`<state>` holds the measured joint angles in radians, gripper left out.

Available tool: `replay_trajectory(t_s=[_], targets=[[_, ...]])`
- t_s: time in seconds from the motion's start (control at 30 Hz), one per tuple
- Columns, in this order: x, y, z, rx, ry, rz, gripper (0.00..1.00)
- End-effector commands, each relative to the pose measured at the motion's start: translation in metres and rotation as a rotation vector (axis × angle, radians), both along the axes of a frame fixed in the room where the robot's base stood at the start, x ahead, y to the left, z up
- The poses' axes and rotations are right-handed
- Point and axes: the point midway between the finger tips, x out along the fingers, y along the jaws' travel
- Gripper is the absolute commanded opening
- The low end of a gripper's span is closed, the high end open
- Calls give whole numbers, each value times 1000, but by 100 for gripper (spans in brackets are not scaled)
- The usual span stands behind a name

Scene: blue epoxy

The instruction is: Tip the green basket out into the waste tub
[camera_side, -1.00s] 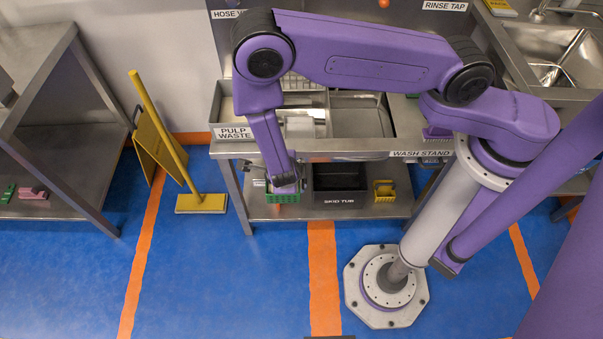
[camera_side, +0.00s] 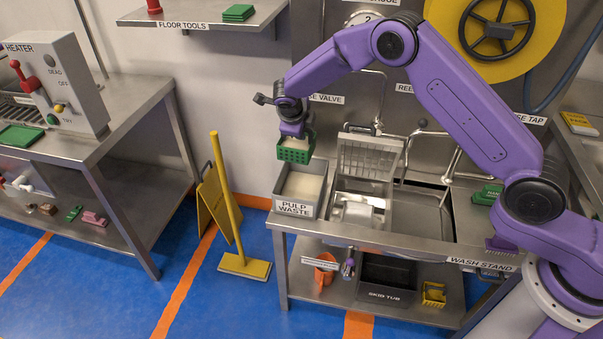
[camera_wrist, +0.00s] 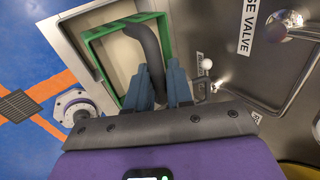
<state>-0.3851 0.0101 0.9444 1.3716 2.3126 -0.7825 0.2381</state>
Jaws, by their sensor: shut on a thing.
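The green basket (camera_side: 296,151) hangs from my gripper (camera_side: 293,131), just above the waste tub. It looks close to level. In the wrist view the basket's green rim (camera_wrist: 97,62) lies beyond my blue fingers (camera_wrist: 160,88), which are closed on its dark curved handle (camera_wrist: 147,42). What lies in the basket is not clear. The waste tub (camera_side: 295,209) is a grey metal box labelled PULP WASTE at the left end of the wash stand. Pale material (camera_side: 303,186) shows inside it.
A hinged grey rack (camera_side: 368,157) and a sink basin (camera_side: 421,215) are right of the tub. A faucet (camera_side: 380,95) rises behind. The lower shelf holds a black skid tub (camera_side: 388,270), an orange jug (camera_side: 326,270) and a yellow basket (camera_side: 434,293). A yellow broom (camera_side: 228,200) stands left.

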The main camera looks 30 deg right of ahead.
Motion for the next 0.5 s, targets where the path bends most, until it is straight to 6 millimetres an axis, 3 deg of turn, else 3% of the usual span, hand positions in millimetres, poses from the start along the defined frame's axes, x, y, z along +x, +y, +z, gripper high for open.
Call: replay_trajectory(t_s=[0.03, 0.2, 0.33, 0.5], targets=[[12, -12, 16, 3, -8, -2, 0], [35, -39, 52, 0, -5, 25, 0], [44, -51, 69, -2, -1, 43, 0], [47, -56, 76, -15, -6, 53, 0]])
